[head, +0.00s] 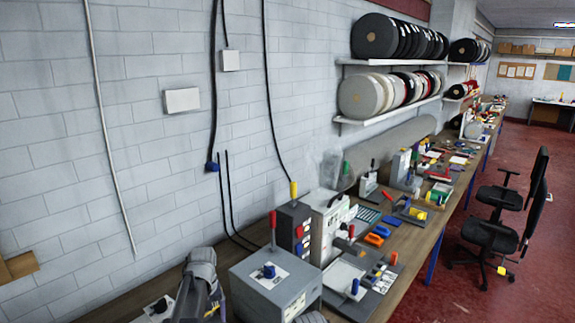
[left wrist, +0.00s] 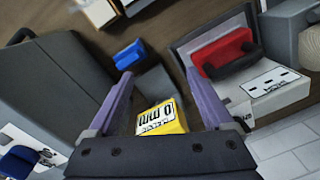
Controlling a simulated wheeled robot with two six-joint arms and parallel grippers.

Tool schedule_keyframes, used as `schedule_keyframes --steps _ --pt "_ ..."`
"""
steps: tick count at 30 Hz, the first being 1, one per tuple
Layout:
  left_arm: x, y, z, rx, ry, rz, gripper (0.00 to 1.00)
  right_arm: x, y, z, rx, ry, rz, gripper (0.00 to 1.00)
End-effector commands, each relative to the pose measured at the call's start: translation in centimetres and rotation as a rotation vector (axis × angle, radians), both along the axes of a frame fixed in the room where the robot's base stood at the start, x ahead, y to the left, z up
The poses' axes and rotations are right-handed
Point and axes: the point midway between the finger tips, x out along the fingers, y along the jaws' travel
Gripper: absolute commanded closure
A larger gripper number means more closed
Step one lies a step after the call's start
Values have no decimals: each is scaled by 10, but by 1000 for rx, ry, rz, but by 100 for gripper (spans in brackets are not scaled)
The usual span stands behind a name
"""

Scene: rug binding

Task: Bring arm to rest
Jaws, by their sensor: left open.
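My left arm comes in at the bottom left of the head view, beside a grey box (head: 275,285) with a blue knob; its fingertips cannot be made out there. In the left wrist view my left gripper (left wrist: 158,74) is open, its two purple-grey fingers spread apart. A yellow block (left wrist: 162,118) with printed lettering shows between the fingers, near the palm. The fingers are not closed on it, and I cannot tell whether they touch it. My right gripper is not in view.
In the left wrist view, a blue piece (left wrist: 130,55) and a red handle (left wrist: 222,52) lie beyond the fingertips, with a large grey box (left wrist: 65,75) at left. The workbench (head: 405,262) is crowded with devices along the wall. Chairs (head: 490,235) stand at right.

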Motion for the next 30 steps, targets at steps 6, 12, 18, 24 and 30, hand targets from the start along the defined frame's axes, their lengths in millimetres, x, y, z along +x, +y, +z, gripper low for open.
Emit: schedule_keyframes --steps 6,12,18,24,30 --pt "-107 -115 -67 26 27 -379 15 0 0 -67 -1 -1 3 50" --pt "-179 -166 -99 44 45 -641 15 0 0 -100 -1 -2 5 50" --pt "-206 -181 -108 54 53 -748 15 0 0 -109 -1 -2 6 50" --pt "-206 -183 -107 53 54 -756 15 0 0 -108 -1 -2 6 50" --pt "-206 -183 -107 53 54 -754 15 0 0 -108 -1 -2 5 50"
